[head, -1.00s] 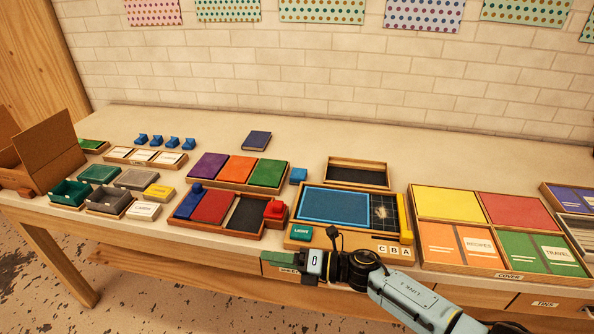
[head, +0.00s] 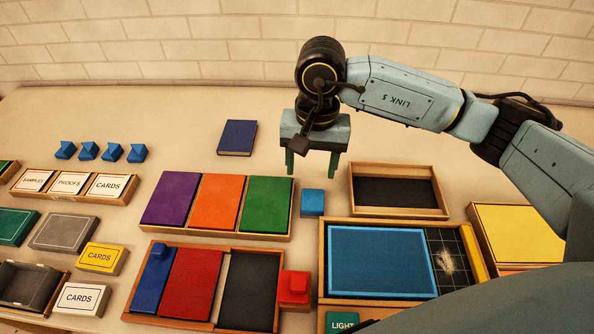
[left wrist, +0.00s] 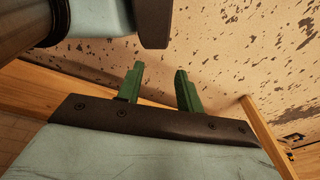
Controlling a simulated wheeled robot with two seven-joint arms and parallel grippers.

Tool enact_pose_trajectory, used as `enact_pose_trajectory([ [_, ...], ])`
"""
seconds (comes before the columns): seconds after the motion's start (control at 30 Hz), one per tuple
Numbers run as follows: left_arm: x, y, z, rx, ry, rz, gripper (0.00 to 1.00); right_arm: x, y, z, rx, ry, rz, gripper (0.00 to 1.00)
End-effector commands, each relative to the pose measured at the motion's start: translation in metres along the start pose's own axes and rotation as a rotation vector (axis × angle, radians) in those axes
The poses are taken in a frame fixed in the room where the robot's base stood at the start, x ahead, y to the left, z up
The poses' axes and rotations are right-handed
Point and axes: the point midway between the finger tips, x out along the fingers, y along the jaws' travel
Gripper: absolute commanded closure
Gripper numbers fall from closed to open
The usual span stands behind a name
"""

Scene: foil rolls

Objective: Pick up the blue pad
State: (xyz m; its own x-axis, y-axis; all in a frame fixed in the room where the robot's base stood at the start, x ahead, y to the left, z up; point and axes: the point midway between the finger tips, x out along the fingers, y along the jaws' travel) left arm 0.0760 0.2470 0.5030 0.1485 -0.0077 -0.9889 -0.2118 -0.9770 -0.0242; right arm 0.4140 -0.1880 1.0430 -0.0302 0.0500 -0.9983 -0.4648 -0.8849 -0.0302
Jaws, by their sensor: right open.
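A separate small bright blue block (head: 312,202) sits on the table between two trays. My right gripper (head: 312,172) is open and empty, its fingers pointing down just behind that bright blue block in the head view; its height is hard to tell. My left gripper (left wrist: 160,72) is open and empty in the left wrist view, near a wooden edge and the speckled floor.
A tray of purple, orange and green pads (head: 206,234) is left of the right gripper. An empty dark tray (head: 398,192), a red block (head: 293,288) and a blue book (head: 237,138) stand nearby.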

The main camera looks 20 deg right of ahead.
Motion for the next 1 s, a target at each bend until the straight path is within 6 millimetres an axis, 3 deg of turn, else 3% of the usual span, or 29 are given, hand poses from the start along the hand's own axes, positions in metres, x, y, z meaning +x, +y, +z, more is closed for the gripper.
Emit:
enact_pose_trajectory([
  [0.1,-0.001,0.004,0.027,0.0,-0.041,0.005,0.64,0.002,0.007,-0.005,-0.033,0.045,0.035,0.4],
  [0.2,-0.004,0.007,0.043,0.0,-0.066,0.009,0.64,0.018,0.009,-0.005,-0.037,0.046,0.039,0.4],
  [0.37,-0.006,0.009,0.055,0.0,-0.084,0.012,0.64,0.05,0.01,-0.007,-0.035,0.044,0.038,0.4],
  [0.53,-0.006,0.009,0.053,0.0,-0.081,0.012,0.64,0.072,0.01,-0.009,-0.033,0.045,0.034,0.4],
  [0.8,-0.008,0.006,0.031,0.0,-0.046,0.008,0.64,0.096,0.012,-0.013,-0.032,0.042,0.036,0.4],
  [1.0,-0.01,0.006,0.032,0.0,-0.048,0.008,0.64,0.123,0.013,-0.017,-0.033,0.044,0.034,0.4],
])
